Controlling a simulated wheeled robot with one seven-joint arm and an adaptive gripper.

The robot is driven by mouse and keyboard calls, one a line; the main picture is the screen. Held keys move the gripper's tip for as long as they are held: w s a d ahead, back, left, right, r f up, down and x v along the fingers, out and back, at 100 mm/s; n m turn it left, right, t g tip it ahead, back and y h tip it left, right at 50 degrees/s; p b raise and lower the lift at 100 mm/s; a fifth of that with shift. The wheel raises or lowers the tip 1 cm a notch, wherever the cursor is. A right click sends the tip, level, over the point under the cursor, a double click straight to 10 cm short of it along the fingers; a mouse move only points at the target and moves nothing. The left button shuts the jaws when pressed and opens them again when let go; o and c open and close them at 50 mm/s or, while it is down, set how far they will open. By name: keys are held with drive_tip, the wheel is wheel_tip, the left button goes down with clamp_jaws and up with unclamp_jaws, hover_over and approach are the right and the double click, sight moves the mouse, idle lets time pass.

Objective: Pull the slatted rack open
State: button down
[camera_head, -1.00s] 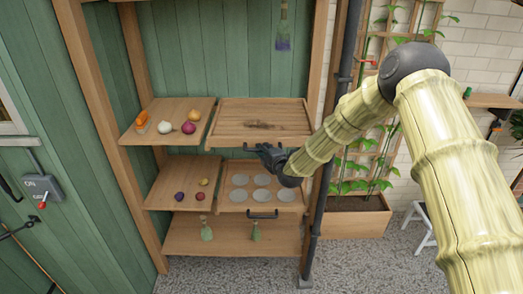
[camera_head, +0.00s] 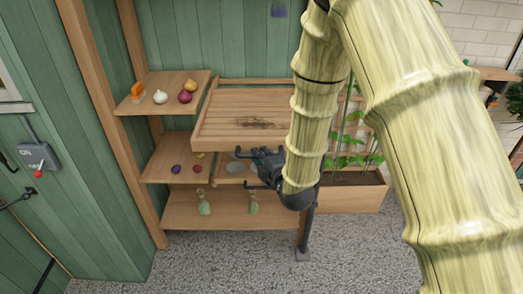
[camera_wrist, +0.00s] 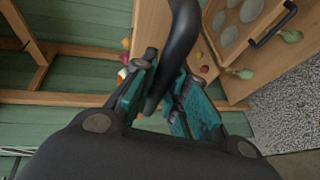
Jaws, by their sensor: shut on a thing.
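The slatted rack (camera_head: 225,125) is a wooden tray of slats with a dark patch of debris on it. It stands pulled out from the shelf unit, covering part of the tray below in the head view. My gripper (camera_head: 257,158) is at the rack's front edge, near its right half. In the wrist view my gripper (camera_wrist: 160,92) has its teal-padded fingers closed around the dark curved handle (camera_wrist: 183,35). In the head view the handle is partly hidden by the gripper and its left end shows.
The lower tray with round hollows (camera_head: 233,168) has its own dark handle, also seen in the wrist view (camera_wrist: 273,25). Onions and an orange item (camera_head: 137,90) lie on the upper left shelf. Gravel floor (camera_head: 225,260) lies clear in front.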

drive_tip(key=shift+s+a, duration=0.1)
drive_tip(key=shift+s, duration=0.85)
drive_tip(key=c, duration=1.4)
unclamp_jaws()
drive_tip(key=v, duration=1.2)
